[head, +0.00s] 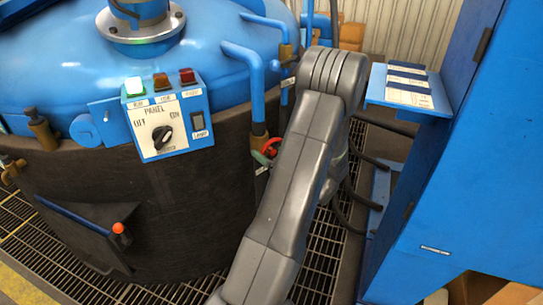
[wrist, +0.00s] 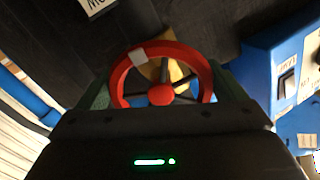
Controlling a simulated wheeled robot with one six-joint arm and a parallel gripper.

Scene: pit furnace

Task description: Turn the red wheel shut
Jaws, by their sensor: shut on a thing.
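The red wheel (wrist: 203,68) is close in front of my gripper (wrist: 161,93) in the wrist view. It has a red rim with a pale patch at the top, dark spokes and a red hub. The gripper's green-sided fingers stand at the left and right of the rim and are shut on it. The lower part of the wheel is hidden behind the gripper body. In the head view only a small part of the red wheel (head: 271,146) shows beside the pipe, left of my arm. My arm hides the rest there.
A blue control panel (head: 160,135) with a dial and lamps is on the furnace (head: 110,200). A lever with an orange knob (head: 118,228) sticks out at the lower left. Blue pipes (head: 257,95) rise near the wheel. A blue cabinet (head: 465,170) stands close at the right.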

